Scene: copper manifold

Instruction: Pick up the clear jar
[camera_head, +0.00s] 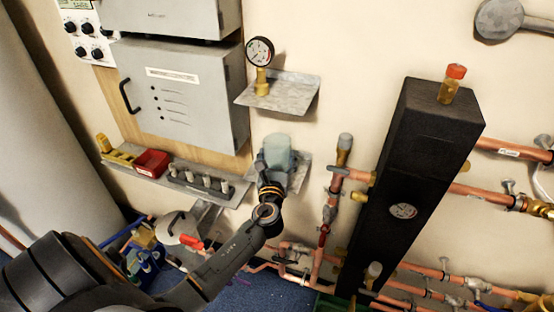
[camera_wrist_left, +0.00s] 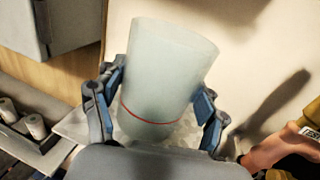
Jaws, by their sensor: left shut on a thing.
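The clear jar (camera_head: 278,150) is a pale, greenish, frosted cylinder in front of the wall, over the lower grey metal shelf (camera_head: 299,170). In the left wrist view the jar (camera_wrist_left: 168,72) fills the middle, slightly tilted, with a thin red line around its lower part. My left gripper (camera_head: 271,178) has a finger on each side of the jar and is shut on it; its fingers also show in the left wrist view (camera_wrist_left: 160,108). I cannot tell whether the jar's base touches the shelf. My right gripper is not in view.
A pressure gauge (camera_head: 260,52) stands on an upper shelf (camera_head: 284,92) above the jar. A grey cabinet (camera_head: 185,95) is at left, with a red bin (camera_head: 152,162) below it. Copper pipes (camera_head: 333,190) and a tall black block (camera_head: 420,150) stand at right.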

